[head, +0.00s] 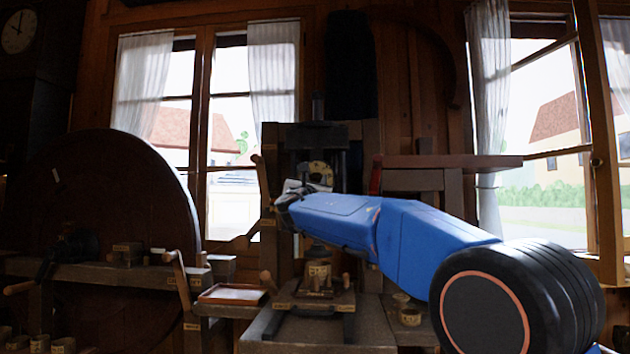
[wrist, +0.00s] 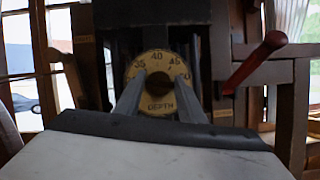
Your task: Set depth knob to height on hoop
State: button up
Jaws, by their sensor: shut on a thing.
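The depth knob is a round yellowish dial (wrist: 158,66) marked DEPTH, with 40 near its top, on the dark machine head. Its dark centre (wrist: 158,83) sits between the fingers of my gripper (wrist: 160,92), which are shut on it. In the head view the dial (head: 320,168) shows just above my gripper (head: 306,184), partly covered by it. Below, a turned spool (head: 318,268) stands on the machine's small table. Any hoop on it is too small to make out.
A red-handled lever (wrist: 262,52) sticks out right of the dial. A large dark wheel (head: 105,200) stands at left, with a wooden tray (head: 232,294) beside the machine. Small pots (head: 408,314) sit on the bench at right.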

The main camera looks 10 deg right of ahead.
jog(key=m+g+h, duration=0.1)
jog(key=m, duration=0.2)
jog(key=m+g+h, duration=0.1)
jog(key=m, duration=0.2)
jog(key=shift+a, duration=0.1)
jog(key=m+g+h, duration=0.1)
jog(key=m+g, duration=0.1)
jog(key=m, duration=0.3)
jog(key=m+g, duration=0.1)
jog(key=m, duration=0.3)
jog(key=shift+r+h, duration=0.1)
jog(key=shift+h, duration=0.2)
jog(key=shift+m+g, duration=1)
jog(key=shift+m, duration=0.8)
jog(key=o, duration=1)
jog(key=shift+o, duration=0.2)
jog(key=shift+a, duration=0.1)
